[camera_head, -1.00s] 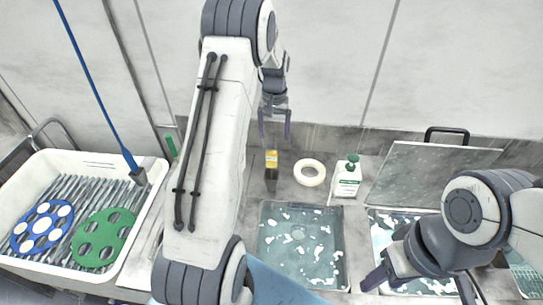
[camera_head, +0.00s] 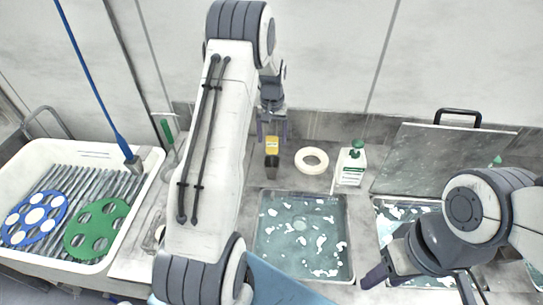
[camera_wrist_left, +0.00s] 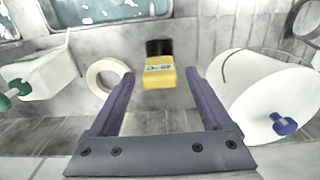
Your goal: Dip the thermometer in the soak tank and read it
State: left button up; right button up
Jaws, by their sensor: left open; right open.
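The thermometer (camera_head: 271,147), a yellow block with a dark lower part, stands on the counter near the back wall. In the left wrist view the thermometer (camera_wrist_left: 159,76) shows a small display on its yellow head, too small to read surely. My left gripper (camera_head: 271,132) is open, its fingers on either side of the yellow head with gaps showing. Two open tanks hold liquid with white flecks: a middle tank (camera_head: 347,232) and a right tank (camera_head: 380,216); I cannot tell which is the soak tank. My right gripper (camera_head: 378,277) is open and empty by the right tank.
A white ring (camera_head: 312,161) and a white pump bottle (camera_head: 350,167) stand right of the thermometer. A grey lid (camera_head: 440,158) leans behind the right tank. A white tub (camera_head: 148,190) with blue and green discs is at left. A white cylinder (camera_wrist_left: 262,90) stands close in the wrist view.

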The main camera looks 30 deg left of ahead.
pick_arm(q)
jog(key=c, duration=1.1)
jog(key=shift+r+p, duration=3.5)
jog(key=shift+r, duration=1.05)
jog(key=shift+s+a, duration=0.1)
